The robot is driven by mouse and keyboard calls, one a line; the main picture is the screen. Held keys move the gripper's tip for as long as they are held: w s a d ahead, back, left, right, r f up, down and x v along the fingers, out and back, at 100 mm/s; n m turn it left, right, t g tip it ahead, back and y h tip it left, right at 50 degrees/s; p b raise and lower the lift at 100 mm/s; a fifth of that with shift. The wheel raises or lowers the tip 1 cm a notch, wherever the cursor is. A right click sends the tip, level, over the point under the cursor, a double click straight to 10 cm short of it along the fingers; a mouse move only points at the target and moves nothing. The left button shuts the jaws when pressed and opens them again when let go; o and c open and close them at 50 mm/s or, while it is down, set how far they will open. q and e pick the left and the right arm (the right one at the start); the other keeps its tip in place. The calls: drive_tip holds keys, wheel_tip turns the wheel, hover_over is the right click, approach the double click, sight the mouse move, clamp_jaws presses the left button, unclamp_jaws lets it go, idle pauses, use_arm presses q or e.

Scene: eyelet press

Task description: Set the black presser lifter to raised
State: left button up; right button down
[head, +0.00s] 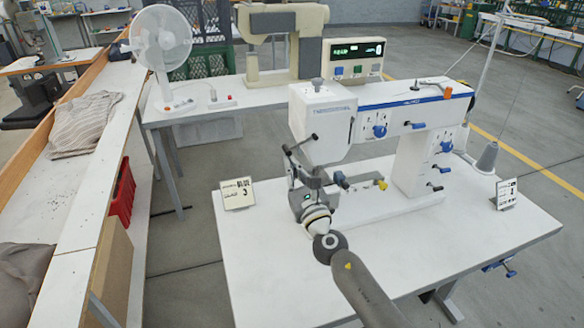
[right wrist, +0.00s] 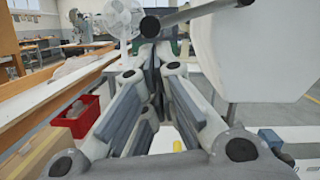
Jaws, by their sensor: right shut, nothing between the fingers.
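The white eyelet press (head: 321,120) stands on a white table. A thin black lever (head: 303,144) with a round black knob sticks out to the left from the press head, its knob end lower than its root; I take it for the presser lifter. In the right wrist view the black lever (right wrist: 195,14) crosses the top, its knob just beyond the fingertips. My right gripper (head: 291,168) is below the knob, shut and empty. The right wrist view shows its fingers together (right wrist: 154,55). I cannot tell whether they touch the knob. My left gripper is not in view.
Blue knobs (head: 380,131), a yellow-tipped lever (head: 381,184) and a thread cone (head: 487,157) are on or near the press. Small signs stand left (head: 238,193) and right (head: 506,193). The table's front left is clear. A fan (head: 161,42) stands behind.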

drive_tip(key=shift+a, duration=0.1)
drive_tip(key=shift+a+r+m, duration=0.15)
drive_tip(key=shift+r+m, duration=0.05)
drive_tip(key=shift+m, duration=0.2)
drive_tip(key=shift+s+a+r+m+h, duration=0.1)
drive_tip(key=shift+r+m+h, duration=0.05)
drive_tip(key=shift+m+h, duration=0.15)
drive_tip(key=shift+s+a+r+m+t+h+p, duration=0.1)
drive_tip(key=shift+a+r+m+h+p, duration=0.2)
drive_tip(key=shift+r+m+h+p, duration=0.75)
drive_tip(key=shift+s+a+r+m+t+y+p, duration=0.1)
drive_tip(key=shift+a+r+m, duration=0.35)
drive_tip(key=shift+m, duration=1.3)
drive_tip(key=shift+s+a+r+m+t+h+p, duration=0.15)
drive_tip(key=shift+r+m+h+p, duration=0.55)
drive_tip(key=shift+m, duration=0.7)
drive_tip(key=shift+r, duration=0.2)
